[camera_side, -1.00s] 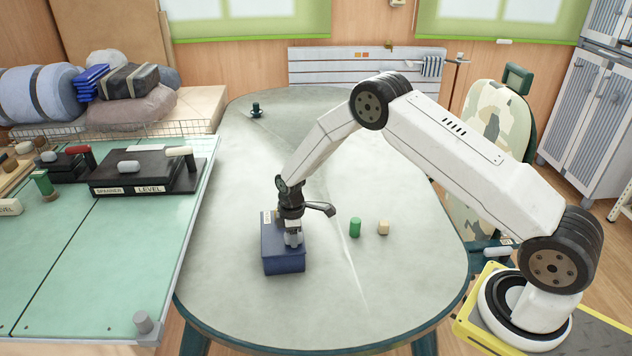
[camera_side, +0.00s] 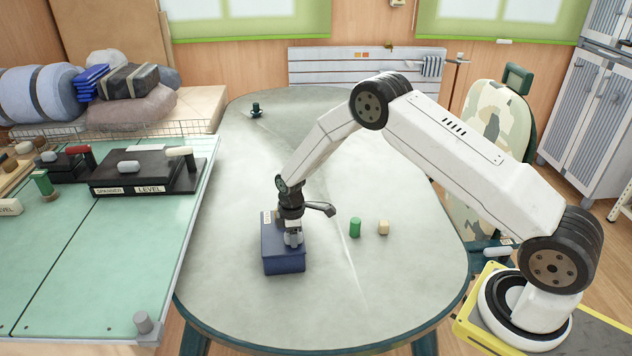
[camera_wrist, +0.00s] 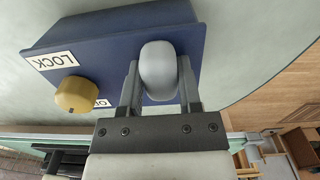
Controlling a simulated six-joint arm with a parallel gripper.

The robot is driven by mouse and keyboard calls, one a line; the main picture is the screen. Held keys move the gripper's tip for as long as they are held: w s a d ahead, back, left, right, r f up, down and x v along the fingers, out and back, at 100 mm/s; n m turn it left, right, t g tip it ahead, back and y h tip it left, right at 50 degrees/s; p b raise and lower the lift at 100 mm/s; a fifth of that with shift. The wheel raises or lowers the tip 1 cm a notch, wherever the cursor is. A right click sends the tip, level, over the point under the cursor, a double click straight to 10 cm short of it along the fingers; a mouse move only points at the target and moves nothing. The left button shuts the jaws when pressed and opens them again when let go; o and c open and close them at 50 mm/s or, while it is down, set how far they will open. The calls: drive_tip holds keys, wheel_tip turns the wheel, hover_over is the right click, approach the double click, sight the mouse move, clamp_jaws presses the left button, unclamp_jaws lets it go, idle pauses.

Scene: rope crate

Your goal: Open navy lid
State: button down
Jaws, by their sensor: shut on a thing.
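The navy box (camera_side: 284,264) with its lid sits on the grey table, and the lid looks closed down on it. It also fills the upper left of the wrist view (camera_wrist: 115,35). A rounded grey handle (camera_wrist: 158,72) stands on the navy top. My gripper (camera_side: 292,240) is over the box, its two fingers on either side of the handle and shut on it. A yellow knob (camera_wrist: 77,95) is beside the handle, between a LOCK label (camera_wrist: 52,61) and a second label, partly hidden. I cannot tell which label the knob points to.
A small dark object (camera_side: 256,110) is at the far end. A green bench (camera_side: 60,270) with lever boxes adjoins on the left. The table's middle is otherwise clear.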

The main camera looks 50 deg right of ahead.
drive_tip(key=shift+w+r, duration=0.1)
drive_tip(key=shift+r, duration=0.15)
drive_tip(key=shift+w+a+r+g+h, duration=0.35)
drive_tip(key=shift+r+g+h, duration=0.3)
drive_tip(key=shift+h, duration=0.15)
drive_tip(key=shift+w+a+r+g+h, duration=0.2)
drive_tip(key=shift+a+r+g+h, duration=0.15)
drive_tip(key=shift+r+g+h, duration=0.4)
drive_tip(key=shift+w+a+r+g+h, duration=0.35)
drive_tip(key=shift+g+h, duration=0.15)
drive_tip(key=shift+h, duration=0.15)
drive_tip(key=shift+w+a+r+g+h, duration=0.2)
drive_tip(key=shift+a+r+g+h, duration=0.15)
drive_tip(key=shift+g+h, duration=0.2)
drive_tip(key=shift+a+r, duration=0.1)
drive_tip(key=shift+c, duration=1.4)
unclamp_jaws()
drive_tip(key=shift+w, duration=0.1)
